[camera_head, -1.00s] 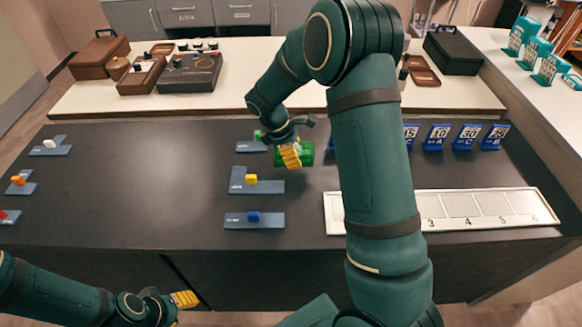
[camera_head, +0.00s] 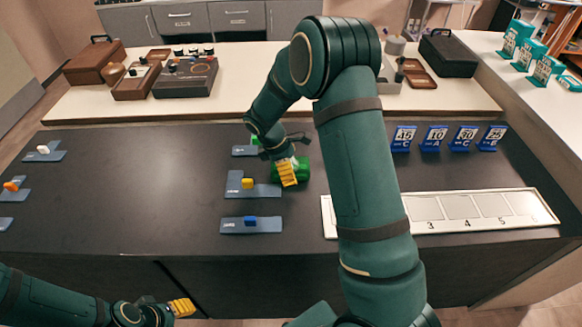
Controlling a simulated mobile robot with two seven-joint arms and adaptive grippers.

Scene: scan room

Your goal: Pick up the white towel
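I cannot make out a white towel. My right gripper (camera_head: 288,174), with yellow fingers, is over the dark table, right of the middle blue-grey pad. It appears shut on a green, roll-like object (camera_head: 303,169) that shows on both sides of the fingers; its far side is hidden. My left gripper (camera_head: 183,307) is low at the left, in front of the table's front edge. Its yellow fingers show, but not whether they are open. A small white piece (camera_head: 43,149) sits on a pad at the far left of the table.
Blue-grey pads hold a yellow piece (camera_head: 247,183) and a blue piece (camera_head: 250,220). A white numbered tray (camera_head: 480,230) and blue number signs (camera_head: 434,138) are at the right. Cases (camera_head: 94,62) stand on the rear counter. The table's left middle is clear.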

